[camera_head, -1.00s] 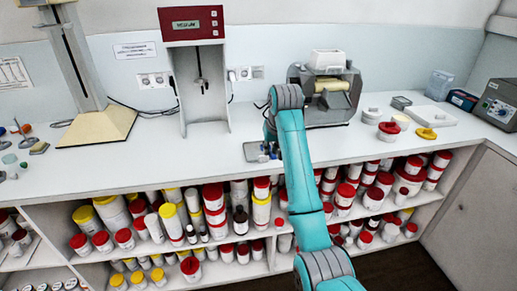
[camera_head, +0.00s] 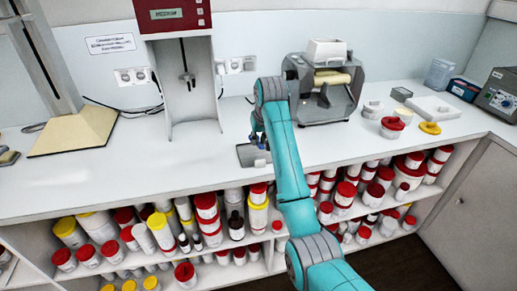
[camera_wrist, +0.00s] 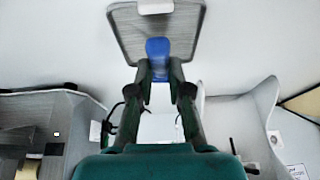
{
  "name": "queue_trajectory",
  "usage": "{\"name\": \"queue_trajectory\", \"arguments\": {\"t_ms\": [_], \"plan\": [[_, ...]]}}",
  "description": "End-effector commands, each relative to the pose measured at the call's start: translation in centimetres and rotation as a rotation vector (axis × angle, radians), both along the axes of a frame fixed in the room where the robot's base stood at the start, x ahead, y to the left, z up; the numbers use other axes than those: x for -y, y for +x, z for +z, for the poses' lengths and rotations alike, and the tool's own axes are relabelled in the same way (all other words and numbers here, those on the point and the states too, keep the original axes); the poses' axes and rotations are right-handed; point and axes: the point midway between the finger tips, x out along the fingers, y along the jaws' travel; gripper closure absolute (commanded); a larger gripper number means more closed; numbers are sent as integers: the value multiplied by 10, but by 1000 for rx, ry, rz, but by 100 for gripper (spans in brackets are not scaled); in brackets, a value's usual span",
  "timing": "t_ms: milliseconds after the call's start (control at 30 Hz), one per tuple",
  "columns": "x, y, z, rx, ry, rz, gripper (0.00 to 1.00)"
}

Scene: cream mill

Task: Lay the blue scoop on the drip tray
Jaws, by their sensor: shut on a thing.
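My gripper (camera_wrist: 160,71) is shut on the blue scoop (camera_wrist: 157,47), as the wrist view shows. The scoop shows as a rounded blue piece beyond the fingertips. In that view it overlaps the grey drip tray (camera_wrist: 128,30), a flat plate with a darker rim. I cannot tell whether the scoop touches the tray. In the head view the drip tray (camera_head: 246,158) lies near the counter's front edge, left of my arm. My gripper is mostly hidden there behind the arm, and only a little blue shows at the tray.
A red and white stand (camera_head: 184,60) is behind the tray to the left. A grey roller machine (camera_head: 325,90) stands to the right. A red-lidded tub (camera_head: 392,127) and a yellow lid (camera_head: 430,128) lie farther right. The counter (camera_head: 190,160) left of the tray is clear.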

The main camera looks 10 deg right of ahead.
Motion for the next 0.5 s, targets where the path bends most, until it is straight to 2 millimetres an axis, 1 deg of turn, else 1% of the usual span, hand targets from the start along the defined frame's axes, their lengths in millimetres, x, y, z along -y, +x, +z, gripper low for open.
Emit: {"name": "queue_trajectory", "arguments": {"t_ms": [167, 333, 400, 500], "plan": [[0, 0, -15, 0, 0, 0, 100], [0, 0, -37, 0, 0, 0, 100], [0, 0, -42, 2, 0, 0, 100], [0, 0, -42, 3, 0, 0, 100]]}}
